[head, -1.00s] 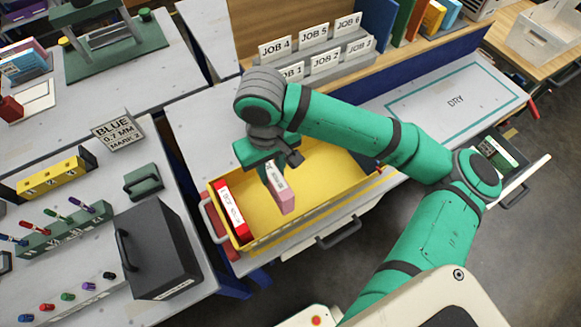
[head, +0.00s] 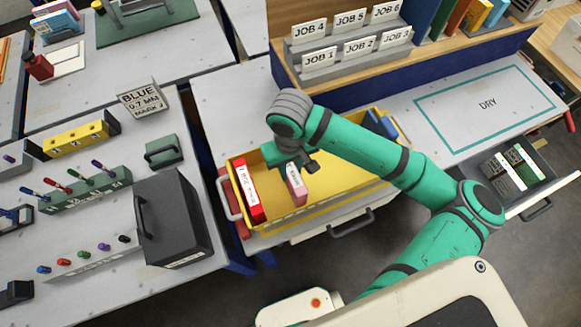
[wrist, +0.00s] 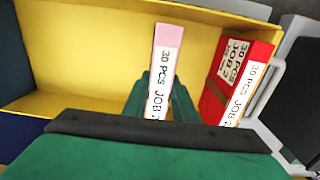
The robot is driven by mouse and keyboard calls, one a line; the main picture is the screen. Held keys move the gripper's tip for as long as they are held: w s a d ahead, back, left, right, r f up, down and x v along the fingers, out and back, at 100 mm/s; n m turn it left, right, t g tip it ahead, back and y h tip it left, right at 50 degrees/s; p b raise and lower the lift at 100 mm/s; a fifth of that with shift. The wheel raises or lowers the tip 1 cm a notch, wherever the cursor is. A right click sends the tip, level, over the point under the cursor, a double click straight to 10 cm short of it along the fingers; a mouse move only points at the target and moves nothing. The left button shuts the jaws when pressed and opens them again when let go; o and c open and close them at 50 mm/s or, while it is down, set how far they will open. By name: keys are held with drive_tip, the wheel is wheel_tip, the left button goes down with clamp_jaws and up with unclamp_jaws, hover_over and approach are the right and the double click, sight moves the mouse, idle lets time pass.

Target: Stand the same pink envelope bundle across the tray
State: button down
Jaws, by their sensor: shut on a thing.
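The pink envelope bundle (head: 296,186) is held upright on edge in my gripper (head: 294,166), inside the yellow tray (head: 345,201). In the wrist view the pink bundle (wrist: 166,70) shows between the two green fingers (wrist: 158,98), with a white "30 PCS JOB" label facing up. My gripper is shut on it. A red bundle (head: 248,190) stands at the tray's left end, with a gap between it and the pink one. The red bundle also shows at the right in the wrist view (wrist: 238,75). I cannot tell whether the pink bundle touches the tray floor.
A blue item (head: 381,126) is at the tray's far right end. The job rack (head: 350,48) stands behind the tray. A dark case (head: 172,220) is on the left bench. The DRY area (head: 488,103) is clear. An open drawer (head: 520,172) is at the right.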

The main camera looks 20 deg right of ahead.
drive_tip(key=c, duration=1.5)
unclamp_jaws()
drive_tip(key=shift+w+f, duration=0.1)
drive_tip(key=shift+o, duration=0.2)
wheel_tip(320, 180, up, 12)
